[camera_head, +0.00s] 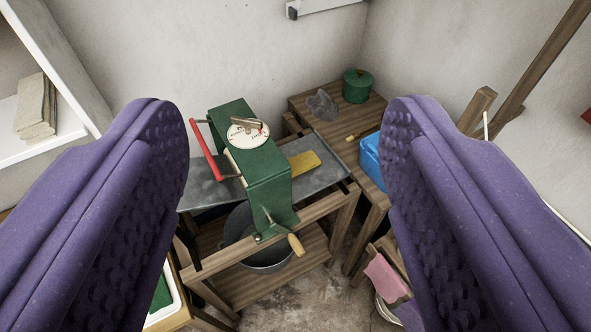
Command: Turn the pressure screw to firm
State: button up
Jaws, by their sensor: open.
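A green wringer (262,178) stands on a wooden frame in the middle of the view. On its top lies a round white dial (236,139) with dark lettering too small to read. A small brownish bar-shaped screw handle (250,127) sits across the dial, with a small red mark near its right end. I cannot tell which setting it points to. My gripper (285,108) is open and empty. Its two purple ridged fingers stand wide apart at the left and right, nearer to the camera than the wringer and not touching it.
A red lever (204,150) juts from the wringer's left side, and a crank with a wooden handle (296,244) from its front. A yellow block (303,161) lies on the grey tray. A blue container (371,158) and green pot (357,86) stand at right. A dark tub (262,258) sits below.

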aim_at(247, 123)
jog(key=i+l+u, duration=0.2)
jog(key=i, duration=0.3)
jog(key=i+u, duration=0.15)
jog(key=i, duration=0.3)
